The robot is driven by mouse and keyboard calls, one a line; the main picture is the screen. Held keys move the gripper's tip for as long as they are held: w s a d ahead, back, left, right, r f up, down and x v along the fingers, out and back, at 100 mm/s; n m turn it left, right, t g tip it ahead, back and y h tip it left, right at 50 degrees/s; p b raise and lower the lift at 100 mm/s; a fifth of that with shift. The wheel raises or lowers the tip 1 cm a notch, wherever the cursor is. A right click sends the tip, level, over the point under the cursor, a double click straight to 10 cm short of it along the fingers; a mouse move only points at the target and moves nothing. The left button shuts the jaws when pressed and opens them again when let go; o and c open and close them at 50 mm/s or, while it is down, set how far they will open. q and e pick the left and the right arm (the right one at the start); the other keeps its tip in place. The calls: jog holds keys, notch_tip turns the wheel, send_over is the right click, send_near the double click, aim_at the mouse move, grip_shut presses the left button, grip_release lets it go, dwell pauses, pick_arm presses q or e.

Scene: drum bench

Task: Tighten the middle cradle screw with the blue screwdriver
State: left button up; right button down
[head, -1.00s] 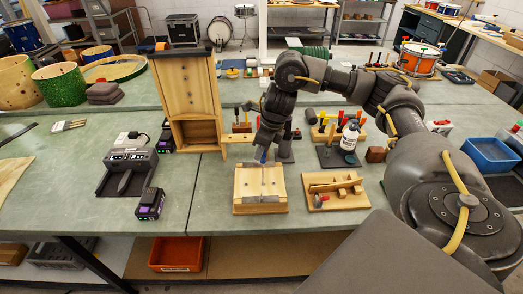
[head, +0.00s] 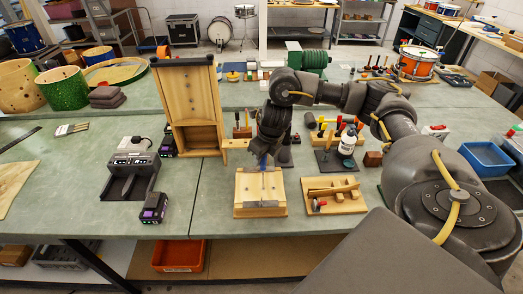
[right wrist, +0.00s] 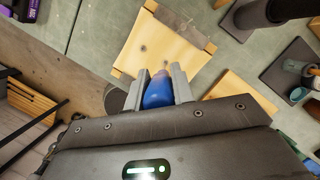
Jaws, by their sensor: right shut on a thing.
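The wooden cradle block (head: 245,198) sits on the bench in the middle of the head view. In the right wrist view it is a pale square (right wrist: 180,38) with a dark dot on its top. My right gripper (right wrist: 159,71) is shut on the blue screwdriver (right wrist: 158,93), with one finger on each side of its handle. The screwdriver (head: 263,161) shows as a small blue patch below the hand, over the cradle's far part. Its tip is too small to tell whether it touches a screw. My left gripper is out of view.
A wooden tray (head: 350,203) with a mallet-like piece lies right of the cradle. A tall wooden cabinet (head: 187,110) stands behind left. A black charger (head: 130,175) and battery (head: 154,207) are at left. A white bottle (head: 348,142) and blue bin (head: 487,158) stand right.

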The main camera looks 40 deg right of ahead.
jog(key=shift+f, duration=0.1)
jog(key=m+p, duration=0.2)
jog(key=r+m+h+p, duration=0.1)
jog(key=p, duration=0.1)
jog(key=shift+s+d+m+p, duration=0.1)
jog(key=shift+m+p, duration=0.3)
jog(key=shift+f+m+p, duration=0.2)
jog(key=shift+m+p, duration=0.15)
jog(key=shift+m, duration=0.05)
jog(key=shift+d+f+m, duration=0.1)
jog(key=shift+f+m, duration=0.05)
jog(key=shift+m, duration=0.15)
jog(key=shift+f, duration=0.15)
